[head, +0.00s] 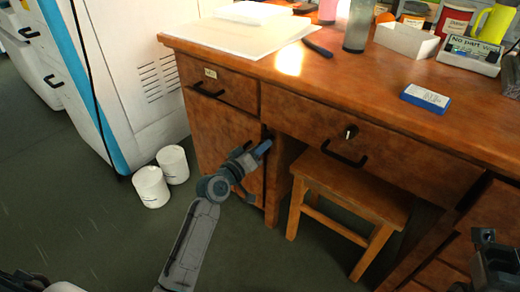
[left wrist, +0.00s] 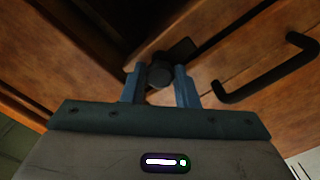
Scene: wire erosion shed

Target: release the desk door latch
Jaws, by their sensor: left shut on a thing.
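The desk door (head: 222,140) is the wooden panel under the small left drawer, and it looks closed. My left gripper (head: 262,148) is at the upper right edge of this door. In the left wrist view its two blue fingers (left wrist: 160,88) stand on either side of a dark round knob (left wrist: 160,74), which I take for the latch, and are shut on it. A dark plate (left wrist: 182,48) shows just behind the knob. In the head view the gripper hides the latch. A black bar handle (left wrist: 268,78) is beside the gripper. My right gripper (head: 492,262) is at the lower right, its jaws unclear.
A wooden stool (head: 350,190) stands under the desk, right of the door. Two white tubs (head: 151,186) are on the floor at the left, by a white cabinet. The desk top (head: 330,80) holds a blue box (head: 425,98) and several other items. Floor in front is open.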

